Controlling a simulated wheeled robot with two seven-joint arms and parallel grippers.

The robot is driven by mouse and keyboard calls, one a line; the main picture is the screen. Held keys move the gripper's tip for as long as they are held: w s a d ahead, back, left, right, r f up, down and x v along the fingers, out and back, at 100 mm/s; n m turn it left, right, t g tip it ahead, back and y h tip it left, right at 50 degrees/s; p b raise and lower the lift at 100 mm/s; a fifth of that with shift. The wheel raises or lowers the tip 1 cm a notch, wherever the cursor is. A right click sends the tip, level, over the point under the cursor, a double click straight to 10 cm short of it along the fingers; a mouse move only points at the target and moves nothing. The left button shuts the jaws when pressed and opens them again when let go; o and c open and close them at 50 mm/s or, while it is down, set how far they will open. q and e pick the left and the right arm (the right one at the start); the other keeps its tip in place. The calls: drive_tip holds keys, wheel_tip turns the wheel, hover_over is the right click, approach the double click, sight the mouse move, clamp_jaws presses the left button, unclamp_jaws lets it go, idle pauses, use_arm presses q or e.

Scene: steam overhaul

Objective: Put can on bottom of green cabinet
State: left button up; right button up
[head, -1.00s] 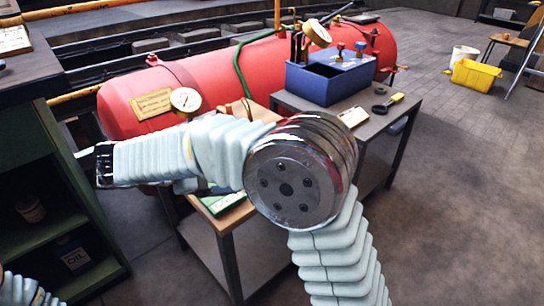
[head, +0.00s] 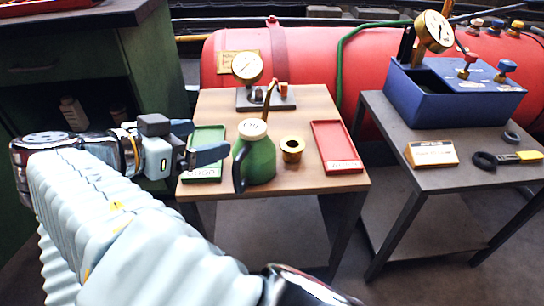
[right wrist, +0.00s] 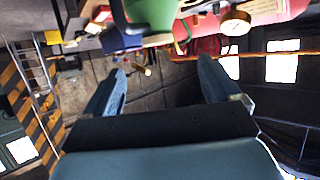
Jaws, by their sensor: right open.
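The green can (head: 258,160) has a cream top, a dark handle and a copper spout. It stands upright on the wooden-topped table (head: 215,103), and its green body also shows at the top of the right wrist view (right wrist: 150,14). My right gripper (head: 203,141) is open and empty, just left of the can and apart from it; its fingers (right wrist: 158,78) show spread in the right wrist view. The green cabinet (head: 150,62) stands at the left with an open shelf space. Its lower part is hidden behind my right arm. My left gripper is not in view.
A grey table (head: 400,130) with a blue box (head: 450,92) stands right. A red tank (head: 310,55) lies behind. The shelf holds a pale bottle (head: 73,112).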

sight(246, 130)
drive_tip(key=x, duration=0.8)
drive_tip(key=shift+w+d+b, duration=0.1)
drive_tip(key=shift+b, duration=0.2)
drive_tip(key=x, duration=0.5)
drive_tip(key=shift+d+r, duration=0.1)
drive_tip(key=shift+d, duration=0.2)
drive_tip(key=shift+c, duration=0.2)
clamp_jaws()
